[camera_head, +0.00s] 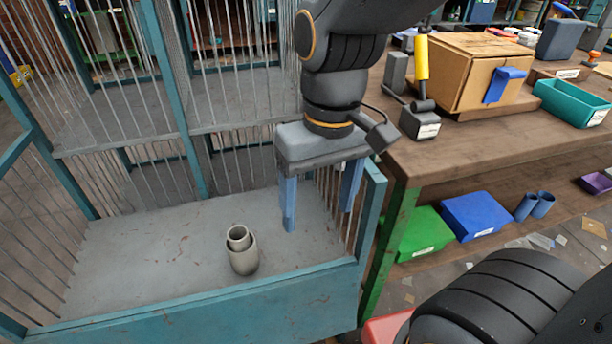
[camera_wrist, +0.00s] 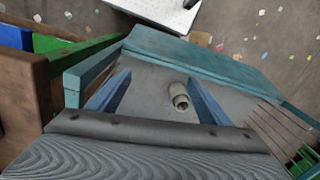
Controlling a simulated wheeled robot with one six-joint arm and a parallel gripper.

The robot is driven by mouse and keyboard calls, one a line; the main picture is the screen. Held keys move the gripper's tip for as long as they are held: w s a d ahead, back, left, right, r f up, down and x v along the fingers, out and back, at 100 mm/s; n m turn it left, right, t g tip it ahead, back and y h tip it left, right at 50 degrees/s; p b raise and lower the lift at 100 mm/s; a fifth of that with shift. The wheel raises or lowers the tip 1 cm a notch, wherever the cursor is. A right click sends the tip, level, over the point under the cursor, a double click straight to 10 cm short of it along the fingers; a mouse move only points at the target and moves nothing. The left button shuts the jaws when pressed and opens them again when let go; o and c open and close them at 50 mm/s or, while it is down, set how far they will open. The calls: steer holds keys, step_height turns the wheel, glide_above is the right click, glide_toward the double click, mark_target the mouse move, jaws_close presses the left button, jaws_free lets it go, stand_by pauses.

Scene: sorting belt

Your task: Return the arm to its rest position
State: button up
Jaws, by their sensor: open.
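My gripper (camera_head: 320,203) is open and empty, its two blue fingers pointing down over the right part of a teal metal cage (camera_head: 200,307). In the wrist view the open gripper (camera_wrist: 160,98) shows both blue fingers apart, with the cage floor beyond them. A pale grey cylindrical piece (camera_head: 242,258) stands on the cage floor, left of and below the fingers in the head view. It also shows between the fingers in the wrist view (camera_wrist: 180,97), and nothing grips it.
A wooden workbench (camera_head: 480,150) on a green frame stands close at right. It carries a cardboard box (camera_head: 465,75) and a teal bin (camera_head: 570,103). Green (camera_head: 415,232) and blue (camera_head: 483,213) boxes sit on its lower shelf. Cage bars rise behind and beside my gripper.

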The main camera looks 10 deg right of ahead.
stand_by(0.7)
steer(key=d+r+m+p, duration=0.2)
steer(key=d+r+p, duration=0.6)
steer(key=p, duration=0.8)
steer(key=shift+d+r+m+h, duration=0.3)
steer(key=shift+d+r, duration=0.05)
